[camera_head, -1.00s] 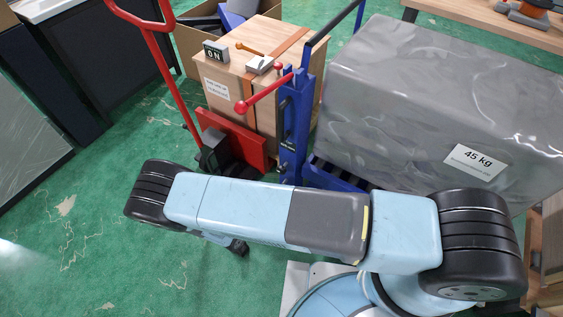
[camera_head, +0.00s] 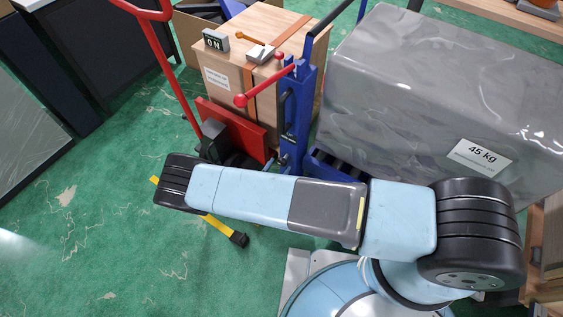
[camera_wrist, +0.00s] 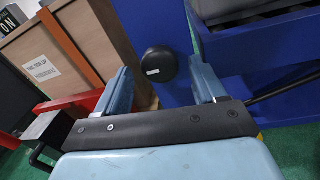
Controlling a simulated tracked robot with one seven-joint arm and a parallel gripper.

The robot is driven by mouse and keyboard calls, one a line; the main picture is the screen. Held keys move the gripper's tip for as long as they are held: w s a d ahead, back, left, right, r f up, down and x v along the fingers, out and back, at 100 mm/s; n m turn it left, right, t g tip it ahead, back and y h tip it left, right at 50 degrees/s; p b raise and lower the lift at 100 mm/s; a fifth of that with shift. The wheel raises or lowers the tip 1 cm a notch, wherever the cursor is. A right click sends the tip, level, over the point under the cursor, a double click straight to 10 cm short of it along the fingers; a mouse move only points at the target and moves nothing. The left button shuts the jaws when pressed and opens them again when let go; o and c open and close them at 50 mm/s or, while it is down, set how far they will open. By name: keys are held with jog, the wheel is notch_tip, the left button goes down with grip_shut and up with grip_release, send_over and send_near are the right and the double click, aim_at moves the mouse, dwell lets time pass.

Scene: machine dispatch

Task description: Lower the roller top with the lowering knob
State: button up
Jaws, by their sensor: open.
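The lowering knob (camera_wrist: 160,64), round and black with a small white label, sits on the blue post of the lift in the wrist view. My gripper (camera_wrist: 159,66) is open, its two blue fingers on either side of the knob in the picture; I cannot tell whether they touch it. The blue post (camera_head: 297,115) stands mid-picture in the head view, where my arm hides the gripper and knob. The roller top (camera_head: 335,172), blue with dark rollers, shows only at its edge under a grey wrapped block (camera_head: 440,95) marked 45 kg.
A wooden crate (camera_head: 235,85) with an ON sign (camera_head: 215,40) stands behind the red hand truck (camera_head: 162,50). A red-knobbed lever (camera_head: 262,88) sticks out from the post. A yellow bar with a black end (camera_head: 225,230) lies low beneath my arm. Green floor is clear at left.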

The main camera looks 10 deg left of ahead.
aim_at(280, 164)
jog(key=shift+x, duration=1.7)
jog(key=shift+c, duration=0.2)
